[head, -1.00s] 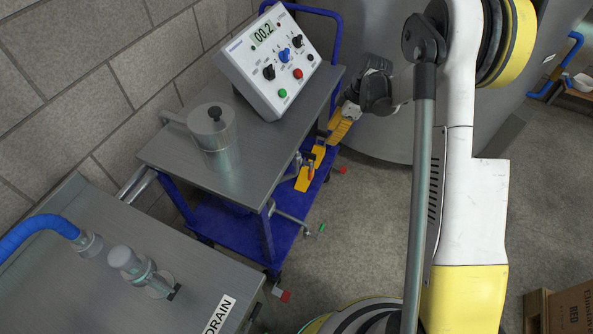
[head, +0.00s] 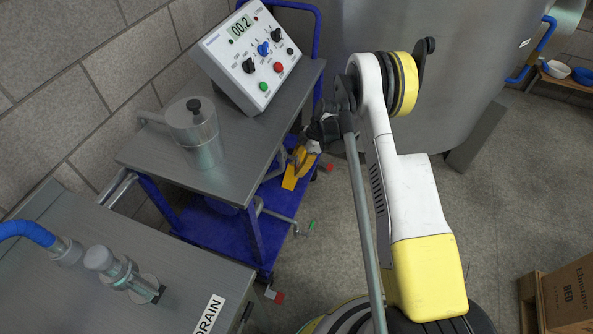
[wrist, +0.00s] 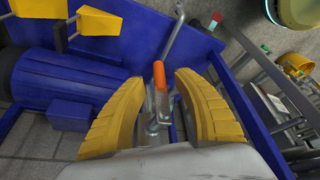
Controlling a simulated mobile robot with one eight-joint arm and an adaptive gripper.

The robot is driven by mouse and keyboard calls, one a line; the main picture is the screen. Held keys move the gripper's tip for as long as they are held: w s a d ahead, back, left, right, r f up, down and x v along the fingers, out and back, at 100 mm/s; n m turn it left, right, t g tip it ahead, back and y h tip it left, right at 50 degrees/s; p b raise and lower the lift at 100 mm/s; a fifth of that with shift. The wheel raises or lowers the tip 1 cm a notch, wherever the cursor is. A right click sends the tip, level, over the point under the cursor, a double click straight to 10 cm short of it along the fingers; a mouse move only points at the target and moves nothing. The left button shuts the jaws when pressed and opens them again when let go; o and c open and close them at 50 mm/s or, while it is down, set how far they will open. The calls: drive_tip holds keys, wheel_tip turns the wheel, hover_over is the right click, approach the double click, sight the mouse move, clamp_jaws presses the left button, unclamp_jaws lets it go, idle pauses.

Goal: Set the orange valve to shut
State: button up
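The orange valve handle (wrist: 159,76) shows in the wrist view, above a metal valve body and pipe (wrist: 155,122). It points up in the picture, roughly in line with the pipe. My gripper (wrist: 157,86) has its two yellow fingers spread, one on each side of the handle, with gaps between. In the head view, my gripper (head: 298,164) is low beside the grey-topped cart (head: 240,150), over its blue lower shelf (head: 215,225). There the valve handle is hidden or too small to make out.
A control box (head: 255,60) reading 00.2 and a metal jug (head: 195,130) stand on the cart. A blue motor (wrist: 65,80) lies left of the valve in the wrist view. A large grey tank (head: 430,90) stands behind.

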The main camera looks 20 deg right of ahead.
drive_tip(key=shift+a+f, duration=0.15)
drive_tip(key=shift+f, duration=0.2)
clamp_jaws()
